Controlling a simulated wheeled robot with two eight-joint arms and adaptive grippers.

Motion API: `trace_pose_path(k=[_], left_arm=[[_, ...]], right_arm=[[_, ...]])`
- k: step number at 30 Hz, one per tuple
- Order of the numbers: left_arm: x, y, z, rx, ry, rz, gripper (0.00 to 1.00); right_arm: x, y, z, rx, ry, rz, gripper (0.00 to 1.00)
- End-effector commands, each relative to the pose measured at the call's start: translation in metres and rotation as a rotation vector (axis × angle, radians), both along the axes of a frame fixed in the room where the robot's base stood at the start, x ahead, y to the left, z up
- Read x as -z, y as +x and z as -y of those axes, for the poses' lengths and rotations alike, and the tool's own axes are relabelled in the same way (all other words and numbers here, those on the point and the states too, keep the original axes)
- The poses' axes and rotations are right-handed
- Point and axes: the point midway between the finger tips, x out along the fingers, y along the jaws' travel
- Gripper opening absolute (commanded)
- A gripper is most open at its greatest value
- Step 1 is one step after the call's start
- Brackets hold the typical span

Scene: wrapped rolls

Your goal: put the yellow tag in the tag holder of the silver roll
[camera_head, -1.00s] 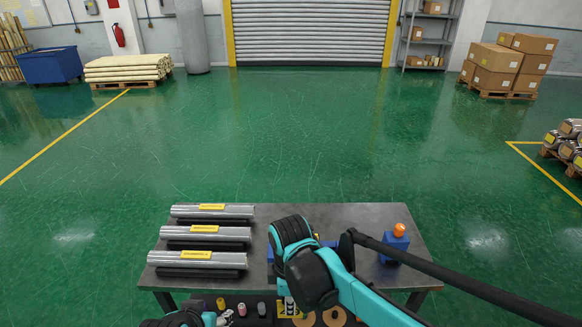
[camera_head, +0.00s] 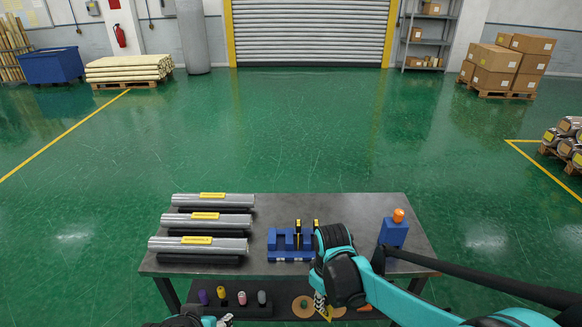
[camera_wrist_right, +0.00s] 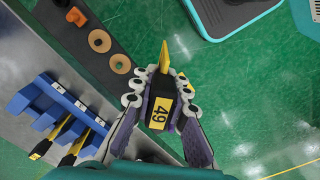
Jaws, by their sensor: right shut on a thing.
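My right gripper (camera_head: 323,308) hangs low over the front edge of the table, to the right of the blue rack. A yellow point sticks out past the fingers. Three silver rolls (camera_head: 205,245) lie on dark supports at the table's left, each with a yellow label. I cannot make out a tag holder on them. My left gripper (camera_head: 222,321) shows only partly at the bottom edge; its jaws are unclear.
A blue rack (camera_head: 282,255) with black and yellow pieces stands mid-table; it also shows in the right wrist view (camera_wrist_right: 38,100). A blue block with an orange top (camera_head: 394,232) stands at the right. Small coloured containers (camera_head: 242,298) and tan rings sit on the lower shelf.

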Motion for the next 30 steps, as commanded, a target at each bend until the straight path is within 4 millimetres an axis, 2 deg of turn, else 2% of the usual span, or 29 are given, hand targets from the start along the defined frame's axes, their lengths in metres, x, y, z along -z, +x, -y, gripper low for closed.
trace_pose_path(k=[1,3,6,10,15,30], left_arm=[[0.012,0.0,0.0,0.0,0.0,0.0,0.54],[0.021,0.0,0.0,0.0,0.0,0.0,0.54],[0.031,0.0,0.0,0.0,0.0,0.0,0.54],[0.038,0.0,0.0,0.0,0.0,0.0,0.54],[0.039,0.0,0.0,0.0,0.0,0.0,0.54],[0.038,0.0,0.0,0.0,0.0,0.0,0.54]], right_arm=[[0.021,0.005,0.016,0.11,0.0,0.0,0.0],[0.043,0.01,0.036,0.278,0.0,0.0,0.0],[0.069,0.014,0.063,0.493,0.0,0.0,0.0],[0.088,0.016,0.083,0.67,0.001,0.0,0.0],[0.094,0.016,0.092,0.746,0.001,0.0,0.0],[0.093,0.016,0.091,0.742,0.001,0.0,0.0]])
